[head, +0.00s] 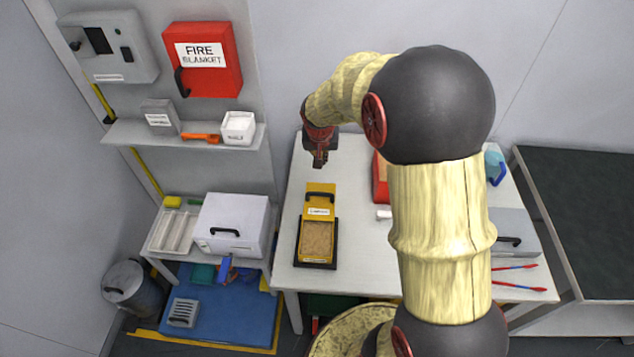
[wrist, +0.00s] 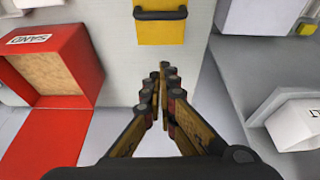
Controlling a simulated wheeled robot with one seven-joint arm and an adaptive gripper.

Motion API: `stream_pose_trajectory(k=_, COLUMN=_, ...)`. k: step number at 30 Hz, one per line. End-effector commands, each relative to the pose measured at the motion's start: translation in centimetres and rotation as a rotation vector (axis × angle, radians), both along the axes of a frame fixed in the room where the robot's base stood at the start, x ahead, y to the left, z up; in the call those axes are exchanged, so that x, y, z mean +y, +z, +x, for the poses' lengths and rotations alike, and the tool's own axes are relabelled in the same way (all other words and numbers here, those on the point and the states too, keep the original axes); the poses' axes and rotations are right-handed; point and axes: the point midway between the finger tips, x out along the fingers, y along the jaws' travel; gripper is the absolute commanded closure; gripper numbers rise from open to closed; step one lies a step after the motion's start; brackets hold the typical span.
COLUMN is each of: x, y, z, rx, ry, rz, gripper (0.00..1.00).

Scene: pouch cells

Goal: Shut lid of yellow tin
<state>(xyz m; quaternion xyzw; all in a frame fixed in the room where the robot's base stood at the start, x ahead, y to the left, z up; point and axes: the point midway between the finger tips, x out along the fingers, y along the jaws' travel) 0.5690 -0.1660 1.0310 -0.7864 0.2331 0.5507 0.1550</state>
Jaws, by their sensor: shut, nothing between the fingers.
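The yellow tin (head: 303,242) stands on the white table in the head view, in a dark surround, with tan filling showing in its open top. Its yellow lid (head: 321,188) is open at the tin's far side, with a black handle and a white label. The lid also shows at the top of the wrist view (wrist: 174,32), handle uppermost. My gripper (head: 319,163) is above and beyond the lid in the head view, apart from it. In the wrist view, my gripper (wrist: 163,72) is shut and empty, its tips just below the lid in the picture.
A red box (head: 380,180) with tan filling is right of the tin, partly hidden by my arm; its red lid (wrist: 58,135) lies open in the wrist view. A white case (head: 235,225) stands on the lower left table. Red-and-blue tools (head: 520,288) lie at right.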

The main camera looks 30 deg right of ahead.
Motion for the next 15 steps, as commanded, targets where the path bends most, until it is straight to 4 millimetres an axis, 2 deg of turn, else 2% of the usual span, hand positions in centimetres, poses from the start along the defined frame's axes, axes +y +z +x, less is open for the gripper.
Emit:
stream_pose_trajectory(k=5, x=-0.1, y=-0.9, z=0.2, rx=-0.008, ry=-0.029, rz=0.01, gripper=1.0)
stream_pose_trajectory(k=8, x=-0.3, y=-2.2, z=0.5, rx=-0.006, ry=-0.03, rz=0.01, gripper=1.0)
stream_pose_trajectory(k=15, x=-1.2, y=-6.4, z=1.7, rx=-0.005, ry=-0.028, rz=0.01, gripper=1.0)
